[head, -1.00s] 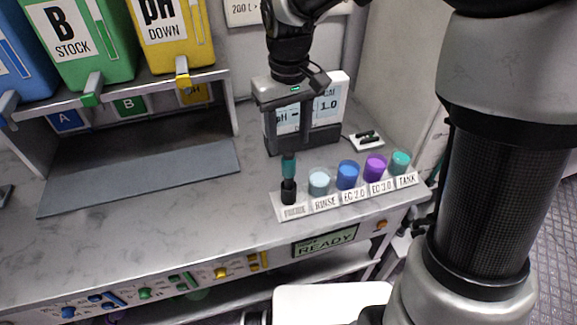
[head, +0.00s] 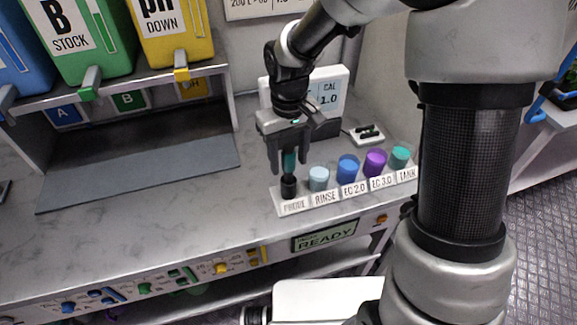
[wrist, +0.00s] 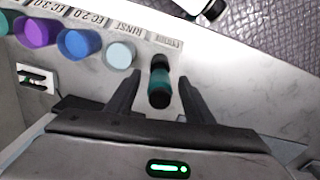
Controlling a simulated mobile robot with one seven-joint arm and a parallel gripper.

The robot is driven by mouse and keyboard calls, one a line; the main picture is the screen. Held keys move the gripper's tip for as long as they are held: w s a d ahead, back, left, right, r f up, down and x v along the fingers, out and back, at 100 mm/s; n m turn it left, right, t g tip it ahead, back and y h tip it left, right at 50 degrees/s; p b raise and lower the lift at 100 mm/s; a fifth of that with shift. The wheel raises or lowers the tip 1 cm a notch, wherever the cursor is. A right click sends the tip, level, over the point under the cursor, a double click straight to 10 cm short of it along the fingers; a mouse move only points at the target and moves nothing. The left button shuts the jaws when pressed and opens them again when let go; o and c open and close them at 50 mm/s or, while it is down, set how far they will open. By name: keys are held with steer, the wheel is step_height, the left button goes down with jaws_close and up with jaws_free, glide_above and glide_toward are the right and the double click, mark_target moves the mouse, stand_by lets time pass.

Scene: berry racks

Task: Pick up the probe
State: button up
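The probe (head: 289,160) is a teal stick with a dark end, upright in a black holder (head: 289,187) at the left end of the labelled rack, behind the PROBE label. In the wrist view the probe (wrist: 160,80) shows end-on between the fingers. My gripper (head: 290,171) points down over it, one finger on each side. In the wrist view my gripper (wrist: 158,82) is open, with a gap between each finger and the probe.
Right of the probe stand the light RINSE cup (head: 319,178), blue EC 2.0 cup (head: 348,168), purple EC 3.0 cup (head: 376,162) and teal TANK cup (head: 400,157). A calibration display (head: 330,90) stands behind. The counter left of the rack is clear.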

steer(key=c, duration=1.1)
steer(key=shift+r, duration=0.1)
